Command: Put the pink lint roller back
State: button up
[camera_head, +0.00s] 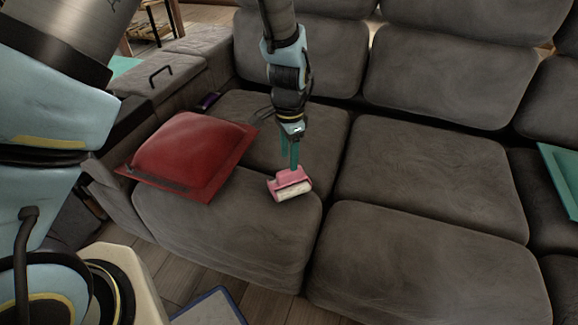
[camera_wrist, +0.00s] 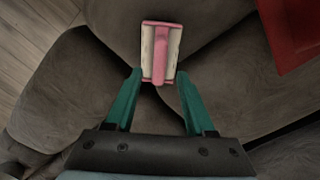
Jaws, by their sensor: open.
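The pink lint roller (camera_head: 289,184) lies on the grey sofa seat, its white roll facing the front of the sofa. In the wrist view the lint roller (camera_wrist: 160,53) shows its pink handle pointing toward me, just beyond the fingertips and between their lines. My gripper (camera_head: 293,163) reaches down from above, right behind the roller in the head view. Its green fingers (camera_wrist: 157,76) are spread apart with nothing held between them. I cannot tell whether a fingertip touches the roller.
A red cushion (camera_head: 188,155) lies left of the roller on the sofa (camera_head: 430,170). A small purple object (camera_head: 208,101) sits near the left armrest. A teal item (camera_head: 560,178) is at the far right. The middle seats are clear. A blue-edged object (camera_head: 212,308) stands on the floor.

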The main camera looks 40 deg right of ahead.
notch_tip(320, 180, up, 6)
jog(key=shift+r, duration=0.15)
jog(key=w+a+r+n, duration=0.4)
jog(key=w+a, duration=0.2)
jog(key=a, duration=0.4)
jog(key=w+a+r+n, duration=0.3)
jog(key=w+a+n, duration=0.25)
jog(key=a, duration=0.35)
jog(key=s+a+r+n, duration=0.1)
jog(key=a+n, duration=0.4)
jog(key=a, duration=0.6)
jog(key=s+a+r+n+t, duration=0.1)
jog(key=a+r+n, duration=0.2)
jog(key=a, duration=0.8)
jog(key=shift+s+r+n+t, duration=0.2)
jog(key=shift+s+n+t, duration=0.1)
jog(key=shift+n, duration=0.65)
jog(key=shift+r, duration=0.1)
